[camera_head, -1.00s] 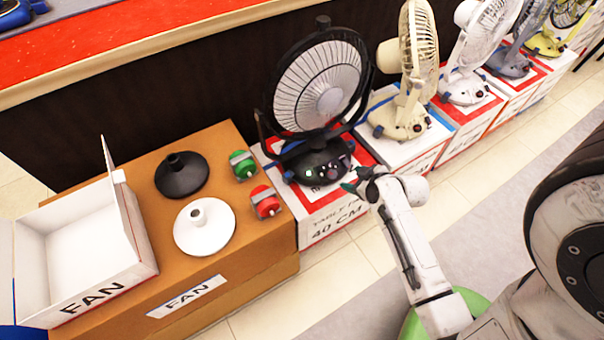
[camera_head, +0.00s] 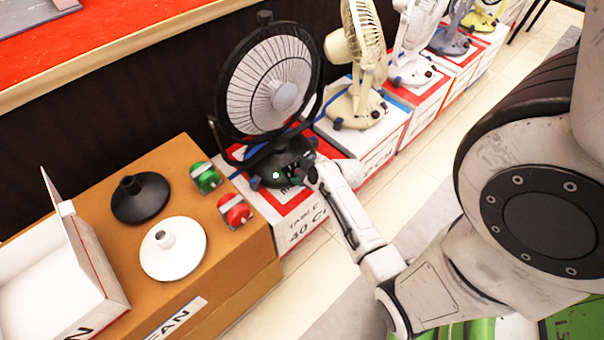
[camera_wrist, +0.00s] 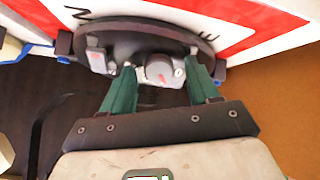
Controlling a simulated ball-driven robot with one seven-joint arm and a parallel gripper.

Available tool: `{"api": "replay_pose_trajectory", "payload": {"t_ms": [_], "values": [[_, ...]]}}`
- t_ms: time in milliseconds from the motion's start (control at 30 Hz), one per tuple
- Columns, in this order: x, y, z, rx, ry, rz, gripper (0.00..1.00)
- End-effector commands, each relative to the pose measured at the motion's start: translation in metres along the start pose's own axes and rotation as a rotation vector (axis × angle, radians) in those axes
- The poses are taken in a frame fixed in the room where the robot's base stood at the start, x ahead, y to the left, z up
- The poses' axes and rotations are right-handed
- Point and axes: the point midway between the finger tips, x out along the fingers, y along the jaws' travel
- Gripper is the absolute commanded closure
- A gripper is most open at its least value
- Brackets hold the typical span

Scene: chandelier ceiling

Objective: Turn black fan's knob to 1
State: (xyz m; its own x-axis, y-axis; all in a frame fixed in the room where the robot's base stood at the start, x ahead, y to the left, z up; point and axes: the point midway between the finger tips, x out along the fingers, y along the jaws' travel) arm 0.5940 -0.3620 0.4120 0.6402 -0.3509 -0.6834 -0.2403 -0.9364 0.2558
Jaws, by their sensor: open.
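The black fan (camera_head: 272,172) stands upright on a red and white box, with its round cage (camera_head: 235,90) facing forward. Its dark base (camera_wrist: 125,32) fills the top of the wrist view. The grey knob (camera_wrist: 159,71), with a small red mark, sits on the base between the two green fingers of my gripper (camera_wrist: 163,84). The fingers are open, one on each side of the knob. I cannot tell whether they touch it. In the head view my gripper (camera_head: 308,172) is at the right front of the base and hides the knob. The number setting is not readable.
A cream fan (camera_head: 362,105) and more fans stand on boxes to the right. On the left, an orange-brown box (camera_head: 235,255) bears a black cone (camera_head: 140,200), a white cone (camera_head: 174,255), green and red parts, and an open white box (camera_head: 100,290).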

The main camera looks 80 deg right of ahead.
Motion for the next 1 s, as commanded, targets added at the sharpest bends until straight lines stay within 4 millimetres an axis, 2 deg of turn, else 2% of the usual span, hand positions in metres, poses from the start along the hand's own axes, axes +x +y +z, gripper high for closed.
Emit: {"api": "replay_pose_trajectory", "payload": {"t_ms": [300, 867, 1000], "values": [[0.0021, 0.0003, -0.0004, 0.000, 0.000, 0.001, 0.40], [0.0020, 0.0002, -0.0003, 0.000, 0.000, 0.000, 0.93], [0.0012, 0.0004, -0.0011, 0.016, 0.000, 0.001, 0.96]]}}
